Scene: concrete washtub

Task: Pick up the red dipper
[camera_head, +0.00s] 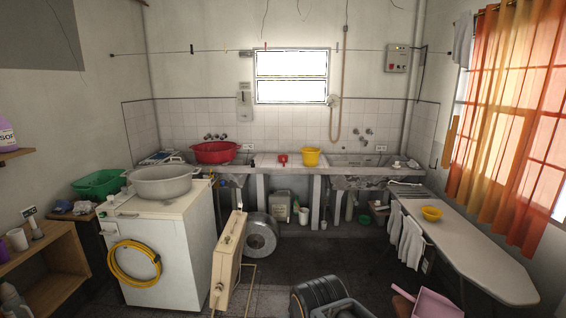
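A small red dipper (283,159) sits on the pale middle section of the concrete washtub counter (262,160) against the back wall. It lies between a large red basin (216,152) on its left and a yellow bucket (311,157) close on its right. The dipper looks small and far off, and I cannot make out its handle clearly. My gripper does not show in this view.
A washing machine (170,245) with a grey tub (161,182) stands left. A cream panel-like unit (229,260) stands beside it. An ironing board (465,250) extends along the right. A dark ribbed object (322,296) and pink dustpan (437,304) are in front. Mid-floor looks mostly clear.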

